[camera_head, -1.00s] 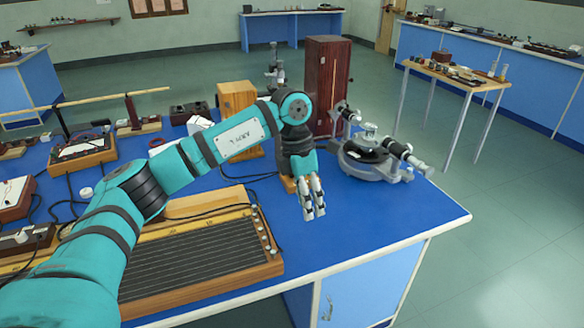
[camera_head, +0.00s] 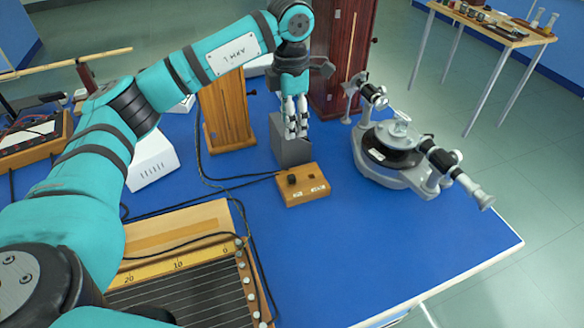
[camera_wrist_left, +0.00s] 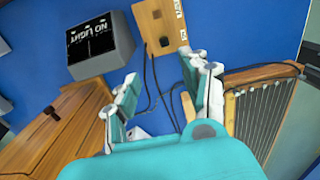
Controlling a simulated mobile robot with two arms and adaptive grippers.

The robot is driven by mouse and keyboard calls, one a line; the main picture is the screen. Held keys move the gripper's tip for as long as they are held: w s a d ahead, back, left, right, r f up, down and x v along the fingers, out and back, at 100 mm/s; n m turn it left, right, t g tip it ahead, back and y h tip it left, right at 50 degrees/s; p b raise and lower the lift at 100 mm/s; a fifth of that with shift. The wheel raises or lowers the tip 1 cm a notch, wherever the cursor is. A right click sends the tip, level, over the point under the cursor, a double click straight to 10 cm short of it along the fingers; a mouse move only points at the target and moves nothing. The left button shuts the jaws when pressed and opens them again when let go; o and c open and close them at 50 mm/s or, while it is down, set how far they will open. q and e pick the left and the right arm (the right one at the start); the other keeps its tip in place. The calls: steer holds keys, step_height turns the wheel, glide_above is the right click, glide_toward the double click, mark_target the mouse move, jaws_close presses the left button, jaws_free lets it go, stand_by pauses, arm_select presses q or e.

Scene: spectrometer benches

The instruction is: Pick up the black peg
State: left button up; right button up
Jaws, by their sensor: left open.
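My left gripper (camera_head: 297,130) is open and empty, pointing down in front of the grey box (camera_head: 290,148) in the head view. In the left wrist view, its two fingers (camera_wrist_left: 160,70) are spread apart with nothing between them. A small wooden block (camera_head: 304,186) lies on the blue bench in front of the grey box, with a short dark knob (camera_head: 292,180) on top and a cable at its left. I cannot tell for sure whether this knob is the black peg. The block also shows at the top of the wrist view (camera_wrist_left: 172,22), apart from the fingers. My right gripper is out of view.
A grey spectrometer (camera_head: 398,152) stands right of the block. A wooden box (camera_head: 230,115) and a tall dark red cabinet (camera_head: 338,50) stand behind. A wire-strung board (camera_head: 190,290) lies at the front left. Black cables run across the bench (camera_head: 330,260), whose front right is clear.

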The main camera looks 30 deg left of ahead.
arm_select(q)
steer(key=p, duration=0.1)
glide_above(292, 176)
step_height(292, 176, down, 5)
steer(key=f, duration=0.5)
steer(key=shift+w+a+p, duration=0.1)
steer(key=shift+a+p, duration=0.15)
steer(key=shift+p, duration=0.15)
steer(key=shift+f, duration=0.55)
steer(key=shift+d+f, duration=0.1)
steer(key=shift+f, duration=0.25)
steer(key=f, duration=0.1)
steer(key=f+p, duration=0.1)
steer(key=f, duration=0.1)
steer(key=shift+s+d+f+p, duration=0.1)
steer(key=shift+s+f+p, duration=0.15)
steer(key=shift+f+p, duration=0.1)
steer(key=shift+f, duration=0.45)
steer(key=shift+c, duration=1)
jaws_close()
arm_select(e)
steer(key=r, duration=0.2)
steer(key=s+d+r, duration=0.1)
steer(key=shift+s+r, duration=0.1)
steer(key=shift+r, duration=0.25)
